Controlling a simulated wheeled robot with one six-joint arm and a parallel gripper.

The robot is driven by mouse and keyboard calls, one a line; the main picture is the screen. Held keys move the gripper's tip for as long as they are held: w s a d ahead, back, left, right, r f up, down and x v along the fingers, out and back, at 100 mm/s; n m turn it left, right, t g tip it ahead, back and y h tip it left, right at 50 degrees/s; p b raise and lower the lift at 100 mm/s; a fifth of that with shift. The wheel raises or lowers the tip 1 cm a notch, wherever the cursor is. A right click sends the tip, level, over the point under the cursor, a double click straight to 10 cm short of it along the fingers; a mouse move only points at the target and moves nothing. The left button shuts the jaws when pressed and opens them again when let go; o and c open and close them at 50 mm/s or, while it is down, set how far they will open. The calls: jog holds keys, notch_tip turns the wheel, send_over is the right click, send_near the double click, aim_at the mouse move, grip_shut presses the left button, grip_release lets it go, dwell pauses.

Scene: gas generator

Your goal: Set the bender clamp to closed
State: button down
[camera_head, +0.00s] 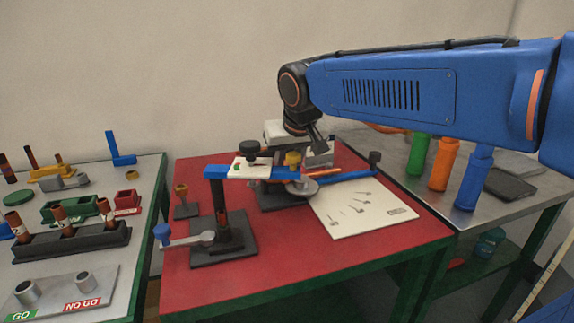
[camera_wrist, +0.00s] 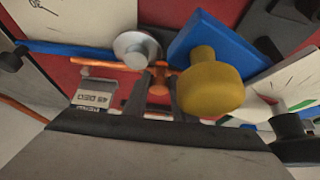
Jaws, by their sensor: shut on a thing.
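The bender (camera_head: 285,195) stands on the red table, with a blue plate, a yellow knob (camera_head: 292,158), a round grey disc and a long blue handle (camera_head: 345,177) ending in a black knob. In the wrist view the yellow knob (camera_wrist: 212,82) is close, right of my fingers, and the grey disc (camera_wrist: 137,49) is just beyond them. A thin orange lever (camera_wrist: 110,66), which looks like the clamp, crosses in front of my gripper. My gripper (camera_wrist: 158,92) is shut on its orange end piece (camera_wrist: 158,78). My wrist partly hides the bender in the head view.
A black stand (camera_head: 222,230) with a grey crank is at the front left of the red table (camera_head: 330,255). A white drawing sheet (camera_head: 362,208) lies right of the bender. Green, orange and blue bottles (camera_head: 441,165) stand on the right table.

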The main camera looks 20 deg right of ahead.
jog(key=c, duration=1.5)
grip_release()
jog(key=v, duration=1.7)
jog(key=shift+s+r, duration=0.1)
jog(key=shift+s, duration=0.1)
